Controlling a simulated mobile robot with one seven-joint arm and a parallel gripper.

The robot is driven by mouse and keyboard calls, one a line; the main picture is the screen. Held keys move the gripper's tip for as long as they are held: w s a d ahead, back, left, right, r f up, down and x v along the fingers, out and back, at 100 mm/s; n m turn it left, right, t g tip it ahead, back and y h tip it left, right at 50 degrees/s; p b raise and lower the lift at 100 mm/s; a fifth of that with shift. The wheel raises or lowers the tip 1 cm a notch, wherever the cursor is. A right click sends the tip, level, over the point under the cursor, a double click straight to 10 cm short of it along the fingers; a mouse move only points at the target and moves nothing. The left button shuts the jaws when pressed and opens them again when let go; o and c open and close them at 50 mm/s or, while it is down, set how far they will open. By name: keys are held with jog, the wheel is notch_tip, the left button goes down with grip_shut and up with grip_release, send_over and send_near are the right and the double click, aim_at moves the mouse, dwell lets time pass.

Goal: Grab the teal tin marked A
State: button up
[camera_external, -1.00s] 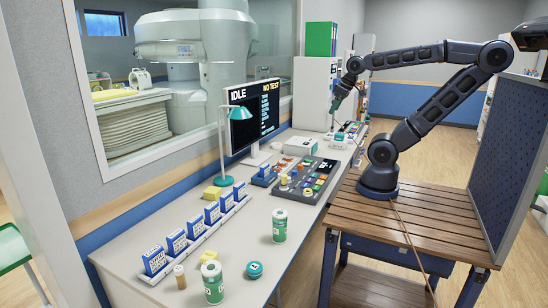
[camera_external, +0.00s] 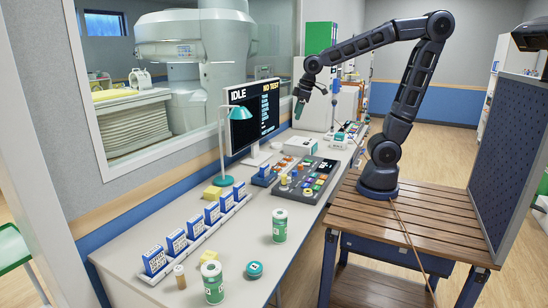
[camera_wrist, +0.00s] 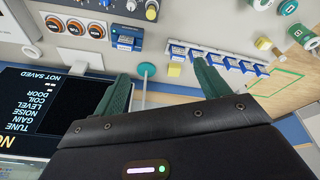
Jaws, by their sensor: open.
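A flat round teal tin (camera_external: 254,269) with a pale label lies on the near end of the desk, beside a green-and-white can (camera_external: 212,282). Its letter is too small to read. In the wrist view a round teal tin (camera_wrist: 288,8) shows at the top right edge, apparently the same one. My gripper (camera_external: 298,109) is raised above the far part of the desk, right of the monitor, well away from the tin. In the wrist view my gripper (camera_wrist: 163,85) has its two green fingers wide apart with nothing between them.
A second can (camera_external: 279,225) stands behind the tin. A row of blue boxes (camera_external: 205,218) runs along the desk's window side. The teal lamp (camera_external: 222,140), monitor (camera_external: 252,112) and button console (camera_external: 303,178) stand farther back. The desk in front of the boxes is mostly clear.

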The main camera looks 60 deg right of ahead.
jog(key=w+a+f+n+g, duration=0.1)
jog(key=w+a+f+n, duration=0.15)
jog(key=a, duration=0.45)
jog(key=w+a+f+n, duration=0.1)
jog(key=w+a+f, duration=0.2)
jog(key=a, duration=0.4)
jog(key=n+g, duration=0.2)
jog(key=n, duration=0.6)
send_over(254, 267)
notch_tip(254, 267, down, 27)
jog(key=f, duration=0.3)
jog(key=shift+s+d+f+h, duration=0.25)
jog(key=shift+d+f+h, duration=0.05)
jog(key=shift+d+f, duration=0.1)
jog(key=shift+w+a+f, duration=0.1)
jog(key=shift+a+f, duration=0.05)
jog(key=shift+f, duration=1.45)
jog(key=shift+w+a+f, duration=0.1)
jog(key=shift+a+f, duration=0.05)
jog(key=shift+f, duration=1.4)
jog(key=c, duration=1.1)
jog(key=shift+o, duration=0.2)
jog(key=shift+r, duration=0.15)
